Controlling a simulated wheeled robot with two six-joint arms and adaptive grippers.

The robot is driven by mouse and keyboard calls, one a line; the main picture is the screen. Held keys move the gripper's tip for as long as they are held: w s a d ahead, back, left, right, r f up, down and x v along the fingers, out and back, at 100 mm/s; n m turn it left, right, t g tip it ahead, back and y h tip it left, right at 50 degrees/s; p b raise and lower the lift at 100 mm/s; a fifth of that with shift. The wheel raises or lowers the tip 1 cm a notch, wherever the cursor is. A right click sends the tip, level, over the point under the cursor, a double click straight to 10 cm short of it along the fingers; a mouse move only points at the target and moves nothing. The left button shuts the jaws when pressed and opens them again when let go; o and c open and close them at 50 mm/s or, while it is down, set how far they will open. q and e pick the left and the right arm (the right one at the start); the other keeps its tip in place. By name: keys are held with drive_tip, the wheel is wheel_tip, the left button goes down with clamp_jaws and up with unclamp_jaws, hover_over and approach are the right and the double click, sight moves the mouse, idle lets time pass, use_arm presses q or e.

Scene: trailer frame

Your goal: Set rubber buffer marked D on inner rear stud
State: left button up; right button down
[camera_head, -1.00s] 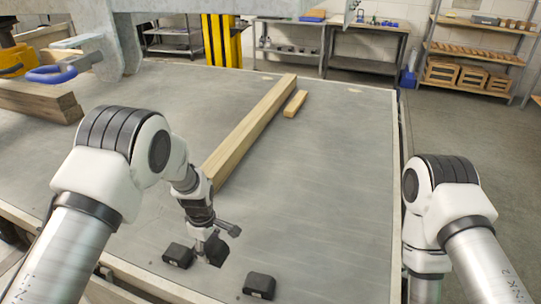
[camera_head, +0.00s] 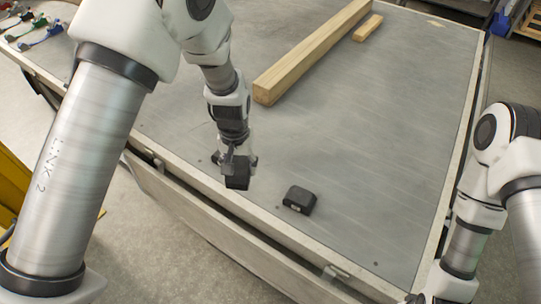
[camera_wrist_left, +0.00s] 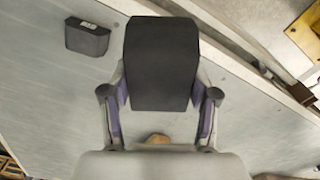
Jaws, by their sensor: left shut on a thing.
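My left gripper (camera_head: 236,166) is shut on a black rubber buffer (camera_head: 237,182), which hangs from its fingers close to the grey deck near the front edge. The held buffer also fills the upper middle of the left wrist view (camera_wrist_left: 162,62), between the two fingers, and no mark shows on the face seen there. A second black buffer (camera_head: 299,199) sits on the deck to the right of the gripper. It shows at the upper left of the left wrist view (camera_wrist_left: 87,37) with a small pale label too small to read.
A long timber beam (camera_head: 312,53) and a short wood piece (camera_head: 368,28) lie on the deck (camera_head: 390,130) behind. The deck edge rail runs along the front. Dark small holes or bolts (camera_head: 376,264) dot the deck. The deck's middle right is clear.

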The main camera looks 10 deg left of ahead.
use_arm(q)
drive_tip(key=w+d+f+n+p, duration=0.3)
drive_tip(key=w+n+p, duration=0.35)
drive_tip(key=n, duration=0.65)
drive_tip(key=s+d+f+n+p, duration=0.1)
drive_tip(key=s+d+f+p, duration=0.2)
drive_tip(key=s+f, duration=0.8)
drive_tip(key=shift+s+d+f+p, duration=0.15)
drive_tip(key=shift+s+d+p, duration=0.3)
drive_tip(key=shift+p, duration=0.75)
